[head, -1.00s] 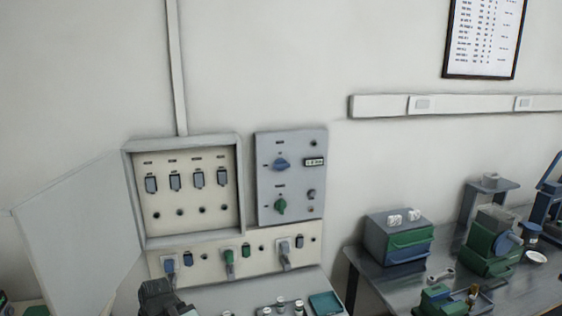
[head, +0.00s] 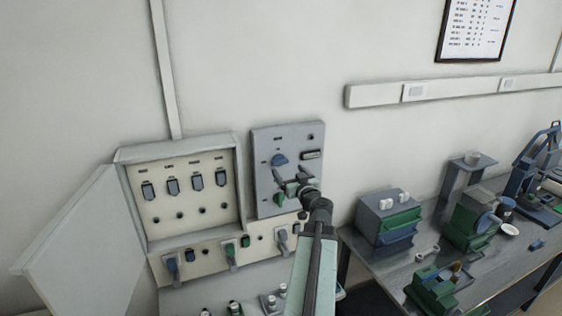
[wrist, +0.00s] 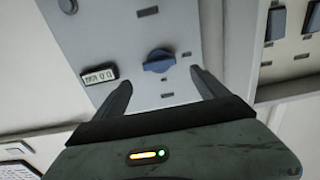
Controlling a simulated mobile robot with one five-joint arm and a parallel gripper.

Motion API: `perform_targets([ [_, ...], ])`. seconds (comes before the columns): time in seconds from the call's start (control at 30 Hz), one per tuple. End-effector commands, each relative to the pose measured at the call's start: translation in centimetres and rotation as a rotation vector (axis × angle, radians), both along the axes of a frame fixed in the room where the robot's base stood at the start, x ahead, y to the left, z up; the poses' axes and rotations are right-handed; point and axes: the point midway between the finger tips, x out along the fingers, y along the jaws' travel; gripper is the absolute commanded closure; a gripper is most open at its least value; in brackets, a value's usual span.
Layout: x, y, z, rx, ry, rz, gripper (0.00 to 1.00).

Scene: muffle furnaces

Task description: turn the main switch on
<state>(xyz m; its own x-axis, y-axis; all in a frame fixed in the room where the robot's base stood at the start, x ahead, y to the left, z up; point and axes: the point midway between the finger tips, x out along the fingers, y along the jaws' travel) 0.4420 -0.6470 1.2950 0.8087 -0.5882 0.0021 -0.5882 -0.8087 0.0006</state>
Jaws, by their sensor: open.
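A grey wall panel (head: 262,192) carries a blue rotary knob (head: 279,159) with a green knob (head: 279,199) below it. The labels are too small to read, so I cannot tell which is the main switch. My gripper (head: 290,180) is in front of the panel and partly covers the green knob. In the wrist view, turned about upside down, the blue knob (wrist: 158,61) shows beyond and between the spread fingertips of my gripper (wrist: 160,79). Its grip bar lies roughly sideways. The jaws are open and empty, and no contact with the knob shows.
A small display (wrist: 100,74) sits beside the blue knob. An open breaker box (head: 180,242) with several switches is left of the panel, its door (head: 80,240) swung left. A socket strip (head: 205,262) runs below. A bench with equipment (head: 390,222) stands right.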

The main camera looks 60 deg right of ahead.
Motion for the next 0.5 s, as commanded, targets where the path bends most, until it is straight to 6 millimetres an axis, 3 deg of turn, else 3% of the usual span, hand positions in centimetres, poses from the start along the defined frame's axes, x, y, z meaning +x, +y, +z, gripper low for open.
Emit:
perform_targets([
  [0.4,5.3,-4.3,0.0,0.001,0.0,-0.001,0.16],
  [0.5,5.8,-4.7,0.0,0.001,0.0,-0.002,0.16],
])
